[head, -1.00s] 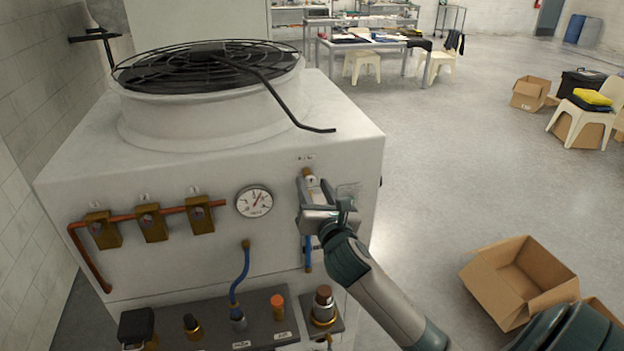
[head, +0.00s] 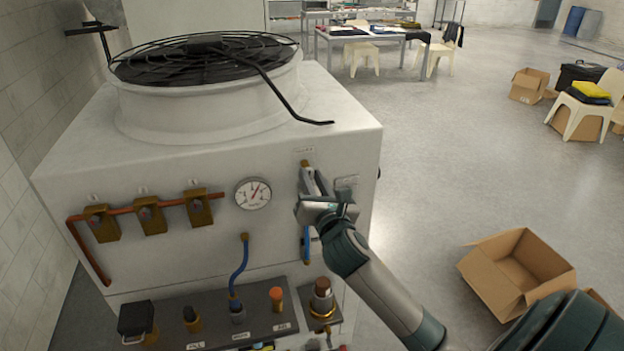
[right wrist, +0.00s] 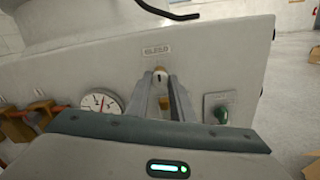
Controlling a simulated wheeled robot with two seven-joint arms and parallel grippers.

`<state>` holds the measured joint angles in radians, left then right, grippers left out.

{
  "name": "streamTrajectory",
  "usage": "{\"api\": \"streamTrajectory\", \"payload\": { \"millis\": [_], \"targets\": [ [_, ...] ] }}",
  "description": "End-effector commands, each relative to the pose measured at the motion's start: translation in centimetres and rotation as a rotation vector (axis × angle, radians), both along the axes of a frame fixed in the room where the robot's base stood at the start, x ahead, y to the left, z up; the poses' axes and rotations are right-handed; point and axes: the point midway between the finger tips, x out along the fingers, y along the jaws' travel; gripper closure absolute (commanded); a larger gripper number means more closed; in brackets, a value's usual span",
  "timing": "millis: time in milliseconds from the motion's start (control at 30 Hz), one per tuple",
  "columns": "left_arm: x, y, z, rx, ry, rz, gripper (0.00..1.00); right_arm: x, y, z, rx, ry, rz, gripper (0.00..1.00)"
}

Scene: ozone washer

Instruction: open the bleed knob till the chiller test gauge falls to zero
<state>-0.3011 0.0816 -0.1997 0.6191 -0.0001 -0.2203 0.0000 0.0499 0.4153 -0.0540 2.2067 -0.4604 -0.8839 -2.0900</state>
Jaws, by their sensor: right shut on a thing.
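The chiller test gauge (head: 253,193) is a round white dial on the machine's front panel. Its red needle points up and slightly right, off the low end; it also shows in the right wrist view (right wrist: 101,104). My right gripper (head: 309,178) is at the panel, right of the gauge. In the right wrist view its two fingers are closed on the small pale bleed knob (right wrist: 159,76), just under the BLEED label (right wrist: 157,51). In the head view the fingers hide most of the knob. My left gripper is not in view.
A fan guard (head: 205,60) tops the machine. Brass valves (head: 150,216) on a copper pipe sit left of the gauge. A blue hose (head: 239,268) and a lower shelf with fittings (head: 192,317) are below. An open cardboard box (head: 515,270) lies on the floor at right.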

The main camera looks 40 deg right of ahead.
Motion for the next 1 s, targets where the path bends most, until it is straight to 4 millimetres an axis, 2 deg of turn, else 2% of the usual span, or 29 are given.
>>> {"api": "streamTrajectory", "payload": {
  "millis": [367, 1000],
  "targets": [
    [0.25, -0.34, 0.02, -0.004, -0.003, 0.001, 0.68, 0.02, -0.07, 0.03, 0.201, -0.074, 0.0, 1.0],
    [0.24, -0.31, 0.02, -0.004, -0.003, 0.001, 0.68, 0.0, -0.12, 0.02, 0.764, -0.279, 0.0, 1.0]
  ]
}}
